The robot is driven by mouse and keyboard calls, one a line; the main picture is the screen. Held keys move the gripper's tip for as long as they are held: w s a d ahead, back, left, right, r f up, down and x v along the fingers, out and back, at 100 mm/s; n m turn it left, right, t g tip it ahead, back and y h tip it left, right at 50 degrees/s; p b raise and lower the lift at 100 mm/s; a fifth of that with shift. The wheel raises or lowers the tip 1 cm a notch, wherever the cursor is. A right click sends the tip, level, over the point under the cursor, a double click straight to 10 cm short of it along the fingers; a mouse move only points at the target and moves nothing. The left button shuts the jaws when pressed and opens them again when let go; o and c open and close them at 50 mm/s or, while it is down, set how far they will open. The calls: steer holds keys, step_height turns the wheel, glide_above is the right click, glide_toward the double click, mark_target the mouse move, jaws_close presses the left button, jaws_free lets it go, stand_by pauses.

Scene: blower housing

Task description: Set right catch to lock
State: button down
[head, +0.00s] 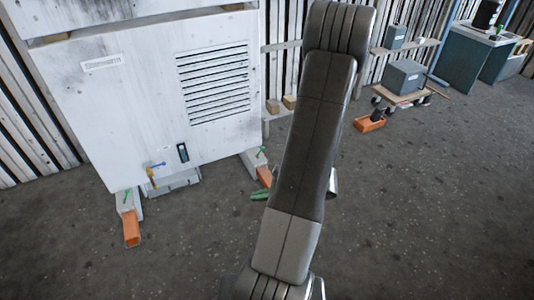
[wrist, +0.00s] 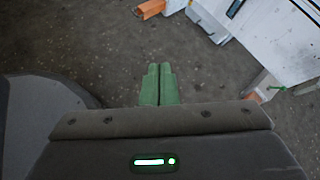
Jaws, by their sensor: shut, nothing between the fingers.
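The white blower housing (head: 130,90) stands at the left in the head view, with a louvred vent. A small green lever (head: 262,151) sits on its right foot and another green lever (head: 126,196) on its left foot. My gripper (wrist: 158,68) has green fingers, shut and empty. It also shows in the head view (head: 261,195), partly behind my arm, over the floor near the right foot, apart from the housing.
Orange blocks (head: 132,228) lie at the housing's feet. A grey box on a low trolley (head: 402,98), another orange block (head: 369,123) and a teal workbench (head: 470,55) stand at the back right. The dark floor at the right is clear.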

steer(key=d+f+m+t+b, duration=0.1)
steer(key=f+m, duration=0.5)
steer(key=f, duration=1)
steer(key=d+f+m+t+b, duration=0.2)
steer(key=f+m, duration=0.5)
steer(key=f, duration=1)
steer(key=shift+w+d+f+t+h+b, duration=0.15)
steer(key=shift+w+f+t+h+b, duration=0.2)
steer(key=shift+t+b, duration=0.65)
steer(key=shift+r, duration=0.15)
